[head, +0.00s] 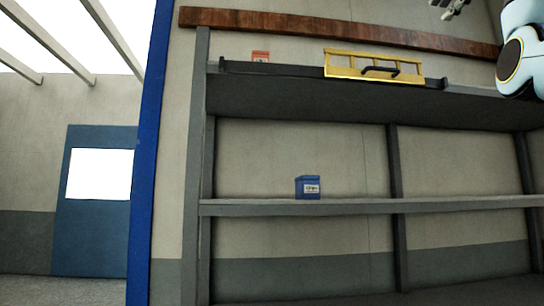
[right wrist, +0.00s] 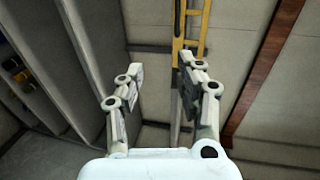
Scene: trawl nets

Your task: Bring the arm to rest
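My right arm (head: 520,50) comes in at the top right of the head view, in front of the shelf's right end. My right gripper (head: 450,7) shows there only in part, cut off by the top edge. In the right wrist view my right gripper (right wrist: 160,82) has its two fingers spread apart, with nothing between them. Beyond them are the wall and a yellow ladder-like frame (right wrist: 190,30), apart from the fingers as far as I can tell. My left gripper is in neither view.
A grey shelf (head: 370,206) holds a blue box (head: 308,187). The yellow frame (head: 373,66) with a black handle lies along the upper shelf, near a small red item (head: 260,56). A brown beam (head: 330,27) runs above. A blue post (head: 150,150) and blue door (head: 95,220) stand left.

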